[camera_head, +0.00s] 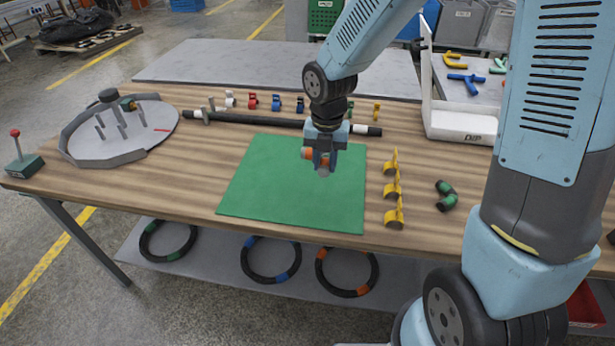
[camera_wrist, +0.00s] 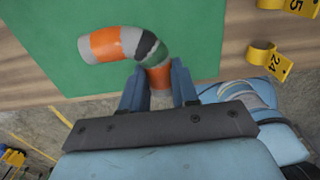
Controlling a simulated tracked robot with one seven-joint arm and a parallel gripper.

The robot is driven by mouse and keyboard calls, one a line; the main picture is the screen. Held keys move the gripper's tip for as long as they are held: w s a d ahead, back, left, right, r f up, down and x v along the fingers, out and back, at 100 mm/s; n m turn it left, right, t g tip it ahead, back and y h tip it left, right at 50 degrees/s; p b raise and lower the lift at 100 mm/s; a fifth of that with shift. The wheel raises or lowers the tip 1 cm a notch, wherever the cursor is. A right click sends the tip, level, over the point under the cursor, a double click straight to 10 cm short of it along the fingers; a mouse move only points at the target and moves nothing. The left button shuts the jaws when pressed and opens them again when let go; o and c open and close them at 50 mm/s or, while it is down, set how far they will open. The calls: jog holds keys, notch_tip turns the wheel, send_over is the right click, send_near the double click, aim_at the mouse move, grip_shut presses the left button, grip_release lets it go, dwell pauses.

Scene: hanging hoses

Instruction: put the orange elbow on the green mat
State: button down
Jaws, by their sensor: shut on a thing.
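The orange elbow (camera_wrist: 108,44) has orange bands, a dark middle and a grey end. My gripper (camera_wrist: 160,88) is shut on one leg of it, and the other leg points left in the wrist view. In the head view the elbow (camera_head: 308,153) shows partly behind my gripper (camera_head: 322,160). The green mat (camera_head: 270,190) lies flat on the table and shows behind the elbow in both views. I cannot tell whether the elbow touches the mat or hangs just above it.
Yellow numbered stands (camera_head: 394,190) line the mat's right side. A green-banded elbow (camera_head: 446,196) lies farther right. A long black hose (camera_head: 270,121) and several small coloured clips stand behind the mat. A grey walled tray (camera_head: 115,150) is at left. The front of the mat is clear.

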send_over(306, 186)
notch_tip(306, 186, down, 6)
jog(key=shift+f, duration=1.75)
jog(key=c, duration=0.8)
grip_release()
jog(key=shift+f, duration=0.1)
jog(key=shift+c, duration=0.2)
